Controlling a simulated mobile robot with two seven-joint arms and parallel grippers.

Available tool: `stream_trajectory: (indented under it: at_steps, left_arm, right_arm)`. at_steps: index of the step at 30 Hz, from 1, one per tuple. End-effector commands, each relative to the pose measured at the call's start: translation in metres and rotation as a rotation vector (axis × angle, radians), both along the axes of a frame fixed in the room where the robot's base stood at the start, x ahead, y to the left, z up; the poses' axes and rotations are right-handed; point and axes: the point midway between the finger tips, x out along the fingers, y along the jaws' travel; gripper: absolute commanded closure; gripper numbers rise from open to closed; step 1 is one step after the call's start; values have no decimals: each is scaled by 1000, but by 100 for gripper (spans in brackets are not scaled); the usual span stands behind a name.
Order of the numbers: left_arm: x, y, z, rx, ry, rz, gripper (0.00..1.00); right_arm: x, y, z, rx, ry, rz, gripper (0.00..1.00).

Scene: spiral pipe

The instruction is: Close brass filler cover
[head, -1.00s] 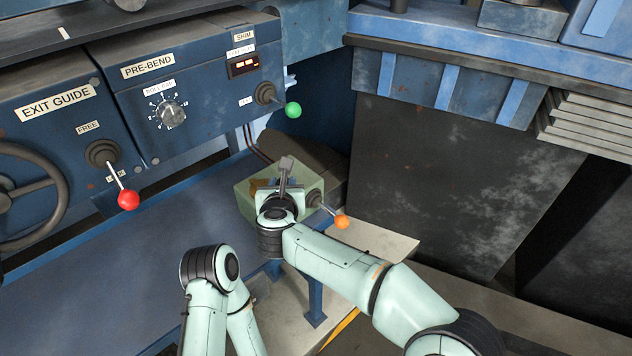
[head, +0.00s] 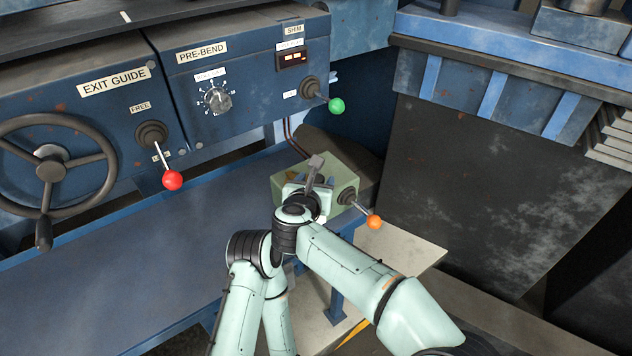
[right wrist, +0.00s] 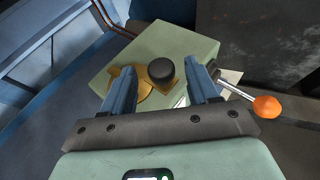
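A pale green box (head: 343,178) stands at the end of the blue bed, below the control panel. In the right wrist view, the box (right wrist: 180,45) has a flat brass cover (right wrist: 150,84) on top, beside a round black knob or cap (right wrist: 161,72). The left finger hides part of the cover, so I cannot tell how far it is open. My right gripper (right wrist: 161,84) is open over the box top, its fingers on either side of the black knob. It also shows over the box in the head view (head: 314,172). My left gripper is out of view.
An orange-ball lever (head: 374,222) sticks out of the box's right side. Green-ball (head: 336,105) and red-ball (head: 171,180) levers and a handwheel (head: 50,165) are on the panel. The blue bed (head: 150,260) to the left is clear.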

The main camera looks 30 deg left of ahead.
Motion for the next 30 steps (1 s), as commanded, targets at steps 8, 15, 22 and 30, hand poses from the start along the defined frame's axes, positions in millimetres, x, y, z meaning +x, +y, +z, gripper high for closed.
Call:
stream_trajectory:
  at_steps: [8, 15, 22, 30]
  left_arm:
    - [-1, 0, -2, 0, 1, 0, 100]
    - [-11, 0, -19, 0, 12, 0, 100]
    - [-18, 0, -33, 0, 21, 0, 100]
    - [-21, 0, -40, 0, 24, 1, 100]
  right_arm:
    - [-3, -1, 2, 1, -2, 1, 40]
    - [-37, -13, 15, 2, -2, 3, 40]
    - [-82, -30, 35, 2, -2, 3, 40]
    - [-112, -41, 50, 1, -1, 1, 40]
